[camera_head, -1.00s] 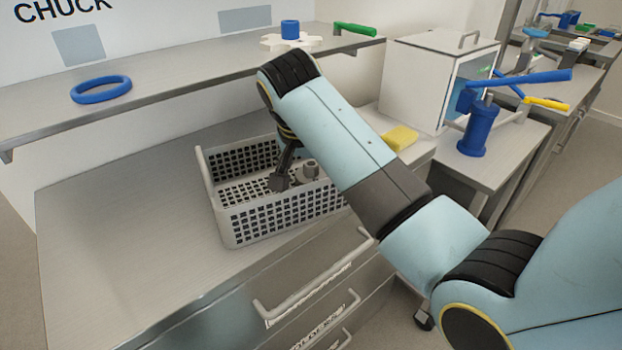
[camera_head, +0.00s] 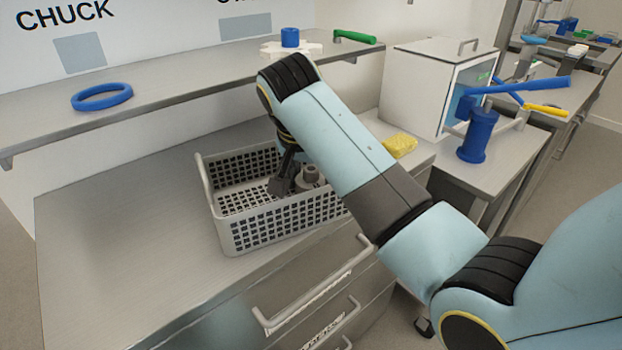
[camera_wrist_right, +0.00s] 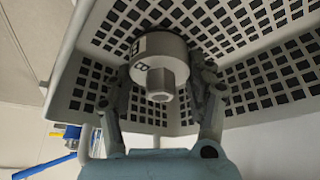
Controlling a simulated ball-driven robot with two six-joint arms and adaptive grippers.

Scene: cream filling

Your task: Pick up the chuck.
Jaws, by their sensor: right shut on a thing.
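The chuck (camera_head: 309,178) is a grey, stepped round part inside the grey basket (camera_head: 280,227) in the head view. In the right wrist view the chuck (camera_wrist_right: 159,66) shows its wide round body with dark marks and a narrower nut-like end. My right gripper (camera_head: 281,187) reaches down into the basket, its fingers partly hidden by my arm. In the right wrist view the right gripper's fingers (camera_wrist_right: 160,92) lie on both sides of the chuck, shut on it. The basket's perforated floor and walls surround it. My left gripper is not in view.
The basket stands on a metal counter (camera_head: 120,230). A shelf above holds a blue ring (camera_head: 101,96), a white star-shaped piece (camera_head: 291,47) and a green-handled item (camera_head: 355,37). A yellow sponge (camera_head: 399,146) and white box (camera_head: 425,85) are at right. The counter's left is clear.

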